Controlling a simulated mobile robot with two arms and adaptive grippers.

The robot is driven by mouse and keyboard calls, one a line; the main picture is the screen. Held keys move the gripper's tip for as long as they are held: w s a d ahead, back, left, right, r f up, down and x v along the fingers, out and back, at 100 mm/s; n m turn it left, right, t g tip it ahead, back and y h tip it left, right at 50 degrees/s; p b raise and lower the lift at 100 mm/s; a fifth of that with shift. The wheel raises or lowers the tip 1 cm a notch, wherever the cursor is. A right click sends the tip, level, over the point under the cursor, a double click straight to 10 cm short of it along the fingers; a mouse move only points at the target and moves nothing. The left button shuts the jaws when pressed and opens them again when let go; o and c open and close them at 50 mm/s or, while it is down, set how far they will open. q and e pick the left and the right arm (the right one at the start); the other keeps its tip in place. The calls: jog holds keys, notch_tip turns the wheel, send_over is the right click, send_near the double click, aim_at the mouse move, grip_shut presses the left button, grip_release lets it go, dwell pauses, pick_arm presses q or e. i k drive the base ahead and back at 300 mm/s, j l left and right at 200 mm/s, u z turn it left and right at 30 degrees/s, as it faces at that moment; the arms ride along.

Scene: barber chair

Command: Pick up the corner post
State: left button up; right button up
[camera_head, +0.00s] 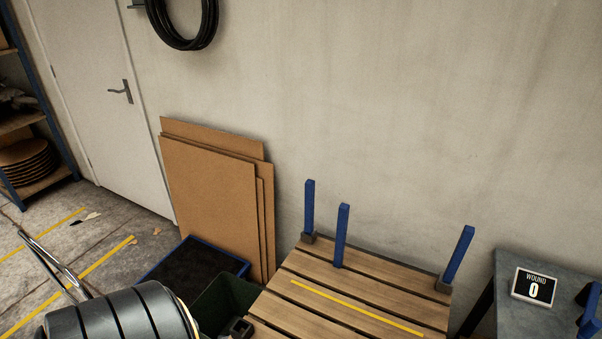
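Three blue corner posts stand on a slatted wooden platform (370,296). The back left post (309,208) and the right post (458,255) rise from grey sockets at the platform's corners. The middle post (342,236) stands near the back left post, with no grey socket visible at its foot. The right post leans to the right in the picture. I cannot tell which post the task means. Neither of my grippers is in view.
A table (510,318) with a "WOUND 0" display (534,287) stands at right, with blue parts cut by the edge. A green bin (222,303) and a dark blue-rimmed tray (195,272) lie left of the platform. Brown boards (212,190) lean against the wall.

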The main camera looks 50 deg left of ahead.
aim_at(344, 209)
jog(key=u, duration=1.2)
